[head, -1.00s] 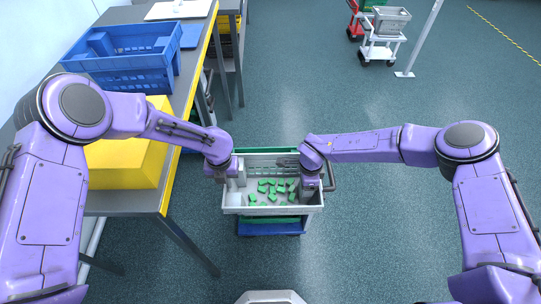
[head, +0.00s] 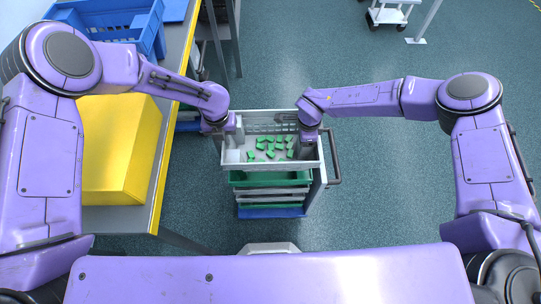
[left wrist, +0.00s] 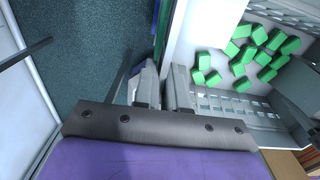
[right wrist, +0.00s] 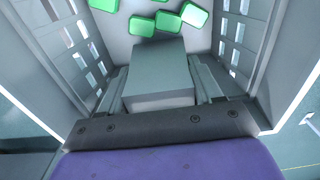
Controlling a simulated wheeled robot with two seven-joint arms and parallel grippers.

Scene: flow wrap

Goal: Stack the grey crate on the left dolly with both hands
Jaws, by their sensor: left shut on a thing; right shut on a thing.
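The grey crate (head: 270,165) holds several small green blocks (head: 273,148) and is held between my two grippers, roughly level. My left gripper (head: 230,130) is shut on its left wall. My right gripper (head: 309,136) is shut on its right wall. In the left wrist view the crate's inside (left wrist: 225,103) and green blocks (left wrist: 240,58) show. In the right wrist view the fingers (right wrist: 160,85) flank a grey part of the crate's end. Below the crate is a stack with a green crate (head: 270,181) on top and a blue base (head: 270,212); whether they touch is hidden.
A table (head: 168,150) on the left carries a yellow box (head: 120,150) and a blue crate (head: 105,25), near my left arm. A dark handle (head: 333,165) stands right of the stack. A white cart (head: 388,14) is far back.

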